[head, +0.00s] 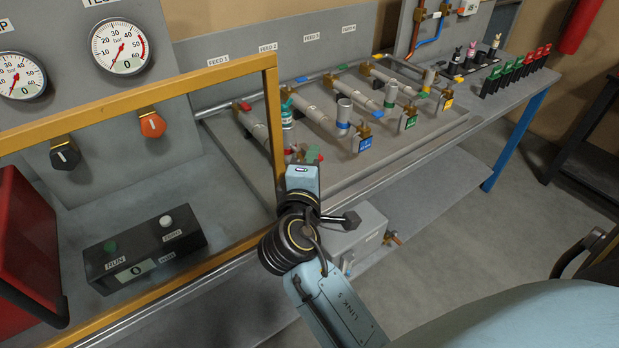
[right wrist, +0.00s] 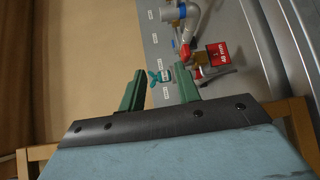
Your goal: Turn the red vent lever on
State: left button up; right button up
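In the right wrist view a red tag (right wrist: 218,53) sits beside a small red part (right wrist: 186,52), which looks like the red lever, on the pipe fitting. Whether it is on or off I cannot tell. My right gripper (right wrist: 162,76) has its two green fingers apart, with nothing between them; the red part lies beyond the right finger's tip, apart from it. In the head view my right gripper (head: 304,156) is over the front left of the pipe panel, its wrist hiding the nearest fitting. My left gripper is not in view.
A yellow frame (head: 273,110) stands left of my right wrist. A teal-handled valve (head: 287,112) is close by; it also shows in the wrist view (right wrist: 160,76). A grey box (head: 352,232) hangs below.

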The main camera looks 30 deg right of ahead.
jog(key=v, duration=0.4)
jog(key=shift+f, duration=0.25)
dwell(0.5)
